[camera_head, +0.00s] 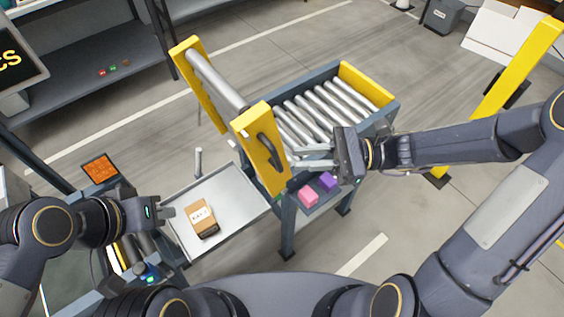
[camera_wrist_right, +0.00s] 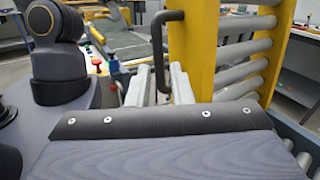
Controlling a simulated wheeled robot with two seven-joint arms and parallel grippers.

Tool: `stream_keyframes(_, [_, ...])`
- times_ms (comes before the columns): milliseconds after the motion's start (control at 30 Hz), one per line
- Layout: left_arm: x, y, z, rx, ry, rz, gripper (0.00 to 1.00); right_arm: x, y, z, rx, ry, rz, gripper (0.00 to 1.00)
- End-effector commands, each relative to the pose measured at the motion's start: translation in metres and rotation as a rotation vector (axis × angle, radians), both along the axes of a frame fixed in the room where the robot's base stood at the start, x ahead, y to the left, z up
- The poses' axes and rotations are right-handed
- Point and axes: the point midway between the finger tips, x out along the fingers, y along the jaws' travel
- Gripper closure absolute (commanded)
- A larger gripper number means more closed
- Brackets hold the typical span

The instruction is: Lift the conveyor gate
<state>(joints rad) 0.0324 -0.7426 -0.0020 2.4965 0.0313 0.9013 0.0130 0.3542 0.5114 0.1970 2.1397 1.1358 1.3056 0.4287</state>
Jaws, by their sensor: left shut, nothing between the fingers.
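The conveyor gate (camera_head: 217,82) has yellow side panels with grey rollers between them. It stands steeply upright at the near end of the roller conveyor, and its stacked rollers show in the right wrist view (camera_wrist_right: 236,74). A black handle (camera_head: 268,150) is on its near yellow panel; it also shows in the right wrist view (camera_wrist_right: 160,42). My right gripper (camera_head: 293,157) is open beside the handle, its fingers pointing at it; the handle's lower end appears in line with the finger gap, contact unclear. My left gripper (camera_head: 168,212) is shut and empty over the left edge of the metal tray.
The metal tray (camera_head: 235,190) holds a labelled brown box (camera_head: 201,217). A pink block (camera_head: 308,196) and a purple block (camera_head: 327,181) lie below my right gripper. The roller conveyor (camera_head: 325,112) extends behind the gate. A yellow post (camera_head: 515,70) stands at right.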

Motion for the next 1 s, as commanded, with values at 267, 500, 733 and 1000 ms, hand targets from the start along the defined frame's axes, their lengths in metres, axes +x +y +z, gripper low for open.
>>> stream_keyframes(267, [0.0, 0.0, 0.005, 0.0, 0.0, 0.0, 1.0, -0.005, 0.045, 0.001, -0.001, 0.0, 0.006, 0.81])
stream_keyframes(500, [0.0, 0.0, 0.005, 0.0, 0.0, 0.0, 1.0, -0.005, 0.061, 0.0, -0.003, -0.001, 0.003, 0.81])
stream_keyframes(733, [0.0, 0.0, 0.005, 0.0, 0.0, 0.0, 1.0, -0.005, 0.062, 0.0, -0.003, -0.002, 0.003, 0.81])
stream_keyframes(1000, [0.0, 0.0, 0.005, 0.0, 0.0, 0.0, 1.0, -0.005, 0.061, 0.0, -0.003, -0.002, 0.003, 1.0])
